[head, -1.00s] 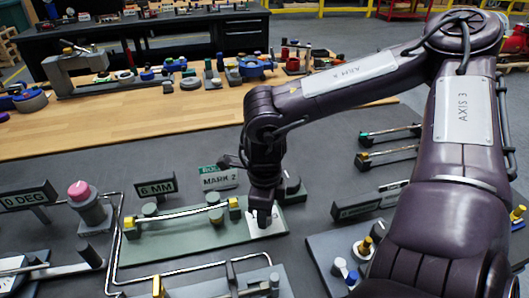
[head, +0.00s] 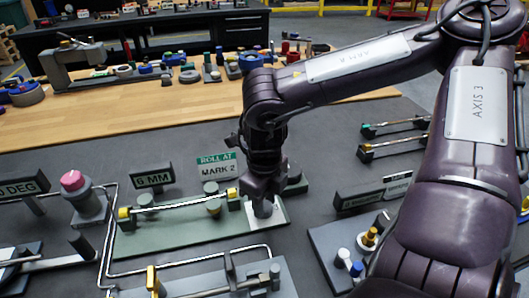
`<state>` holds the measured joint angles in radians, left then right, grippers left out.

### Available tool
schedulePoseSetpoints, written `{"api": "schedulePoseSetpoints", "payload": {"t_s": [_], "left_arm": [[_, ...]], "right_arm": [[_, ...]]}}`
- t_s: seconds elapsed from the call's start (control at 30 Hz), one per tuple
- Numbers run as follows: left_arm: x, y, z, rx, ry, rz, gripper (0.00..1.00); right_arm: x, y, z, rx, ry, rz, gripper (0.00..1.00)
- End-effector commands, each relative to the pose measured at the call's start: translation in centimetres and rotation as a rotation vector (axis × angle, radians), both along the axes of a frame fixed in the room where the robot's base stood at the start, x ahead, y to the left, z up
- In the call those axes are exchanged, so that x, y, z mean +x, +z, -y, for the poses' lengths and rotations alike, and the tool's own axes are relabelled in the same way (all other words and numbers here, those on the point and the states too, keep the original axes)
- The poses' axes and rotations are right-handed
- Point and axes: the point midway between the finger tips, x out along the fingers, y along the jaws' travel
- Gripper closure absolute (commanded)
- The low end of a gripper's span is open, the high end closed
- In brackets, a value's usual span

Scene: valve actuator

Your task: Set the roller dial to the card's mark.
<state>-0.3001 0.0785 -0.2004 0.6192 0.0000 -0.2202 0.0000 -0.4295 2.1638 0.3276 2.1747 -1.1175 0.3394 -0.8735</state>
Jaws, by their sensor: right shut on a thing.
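The card (head: 217,165) stands behind a green-grey base plate (head: 160,240) and reads "ROLL AT MARK 2". A sign (head: 152,178) beside it reads "6 MM". A pale rod (head: 178,205) with yellow end pieces lies across the plate. My right gripper (head: 262,208) points down at the plate's right end. It is shut on a small part there that its jaws mostly hide, probably the roller dial. A pale grey patch shows around the fingertips. The dial's marks cannot be read. My left gripper is not in view.
A pink-topped knob (head: 73,181) stands at left beside a degree sign (head: 22,187). A bent pipe (head: 190,262) runs in front of the plate. Another panel with small knobs (head: 368,238) is at right. A wooden bench strip with several parts lies behind.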

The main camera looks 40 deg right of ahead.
Motion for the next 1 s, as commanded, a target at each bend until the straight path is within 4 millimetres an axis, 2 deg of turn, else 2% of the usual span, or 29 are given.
{"api": "schedulePoseSetpoints", "payload": {"t_s": [0.03, 0.4, 0.53, 1.0], "left_arm": [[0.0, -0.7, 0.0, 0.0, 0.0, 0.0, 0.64], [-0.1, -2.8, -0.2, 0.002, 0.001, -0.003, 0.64], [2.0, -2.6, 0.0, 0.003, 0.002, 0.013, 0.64], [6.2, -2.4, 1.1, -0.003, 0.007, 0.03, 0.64]], "right_arm": [[0.2, -0.2, 0.1, -0.004, -0.044, 0.006, 0.89], [0.2, -0.1, 0.1, -0.003, -0.395, 0.007, 0.89], [0.2, -0.1, 0.1, -0.002, -0.519, 0.006, 0.89], [0.2, 0.0, 0.1, -0.001, -0.965, 0.007, 0.89]]}}
